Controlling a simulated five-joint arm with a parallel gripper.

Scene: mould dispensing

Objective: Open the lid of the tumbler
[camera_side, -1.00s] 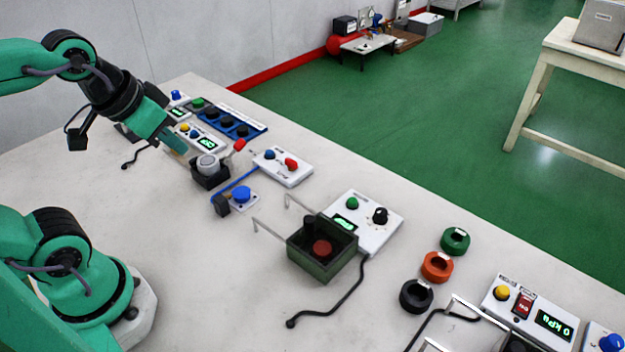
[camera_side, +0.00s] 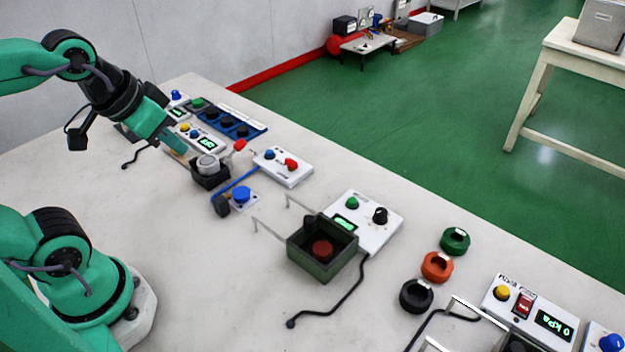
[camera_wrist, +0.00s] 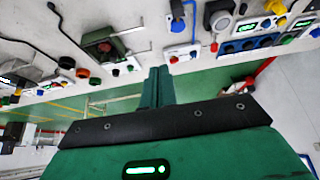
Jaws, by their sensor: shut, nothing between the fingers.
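No part is clearly marked as the tumbler. A black holder (camera_side: 211,181) carries a round grey-topped piece (camera_side: 207,163) on the left part of the table; they also show at the top of the wrist view (camera_wrist: 218,22). A dark green open-topped box (camera_side: 318,266) with a red disc (camera_side: 322,250) inside stands mid-table. My gripper (camera_side: 184,151) is above the table, just left of the grey-topped piece, pointing down to the right. Its fingers are together and empty in the wrist view (camera_wrist: 157,72). Whether it touches the black holder is unclear.
A red knob (camera_side: 240,145) sits close right of the holder. Panels with buttons (camera_side: 283,166) and a blue button (camera_side: 242,194) surround it. Green (camera_side: 455,241), orange (camera_side: 437,266) and black (camera_side: 416,296) rings lie at right. The front left table is mostly clear.

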